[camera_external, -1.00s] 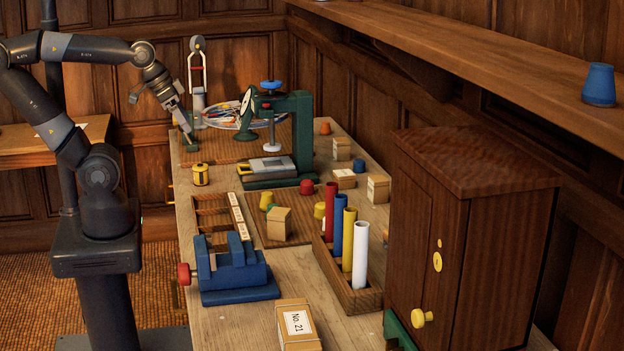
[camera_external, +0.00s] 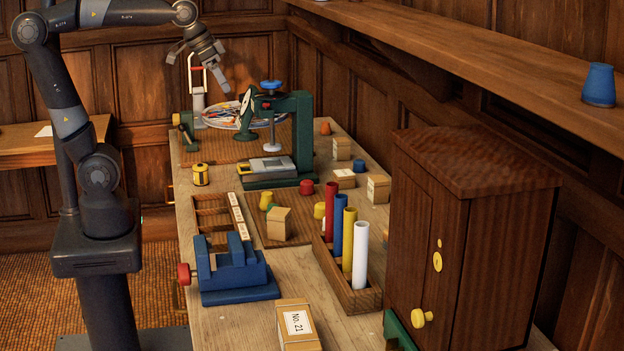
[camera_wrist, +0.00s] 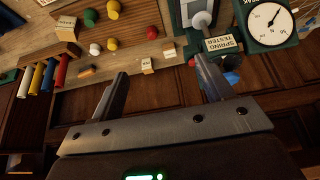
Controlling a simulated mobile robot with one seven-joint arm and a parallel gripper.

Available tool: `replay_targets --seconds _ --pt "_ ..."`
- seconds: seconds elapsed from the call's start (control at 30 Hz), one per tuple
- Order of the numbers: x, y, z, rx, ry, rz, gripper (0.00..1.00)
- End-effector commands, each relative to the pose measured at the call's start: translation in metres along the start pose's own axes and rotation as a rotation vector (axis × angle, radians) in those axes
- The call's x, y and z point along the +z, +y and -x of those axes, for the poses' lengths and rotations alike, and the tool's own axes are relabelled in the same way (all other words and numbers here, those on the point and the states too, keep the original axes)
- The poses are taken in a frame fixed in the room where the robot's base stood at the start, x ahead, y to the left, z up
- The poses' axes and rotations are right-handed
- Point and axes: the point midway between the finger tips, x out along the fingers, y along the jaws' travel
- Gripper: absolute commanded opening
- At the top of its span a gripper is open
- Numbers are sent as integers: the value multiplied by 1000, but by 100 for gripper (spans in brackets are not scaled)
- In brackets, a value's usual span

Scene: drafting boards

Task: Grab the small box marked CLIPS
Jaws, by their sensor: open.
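Several small tan boxes with white labels are on the bench, and I cannot make out which one reads CLIPS. Three stand near the back wall: an upright box (camera_external: 341,149), a low box (camera_external: 344,178) and another box (camera_external: 378,189). A further tan box (camera_external: 279,224) sits on the brown mat. In the wrist view, two small labelled boxes (camera_wrist: 147,66) (camera_wrist: 168,52) show between the fingers, beyond them. My gripper (camera_external: 199,60) is open and empty, high above the far end of the bench, apart from every box. Its spread fingers (camera_wrist: 162,66) also show in the wrist view.
A green spring tester (camera_external: 297,132) stands between the far end and the boxes. A rack of coloured tubes (camera_external: 345,284), a blue vise (camera_external: 231,277) and a wooden cabinet (camera_external: 482,230) occupy the near part. A box marked No. 21 (camera_external: 297,325) lies at the front. A shelf (camera_external: 480,65) overhangs the right side.

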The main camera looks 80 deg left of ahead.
Motion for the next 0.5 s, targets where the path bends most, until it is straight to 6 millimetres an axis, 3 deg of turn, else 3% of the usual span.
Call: replay_targets --seconds 0.2,0.5 --pt "-76 2 -28 -2 -23 4 73" --pt "-167 6 -88 -5 -48 10 73"
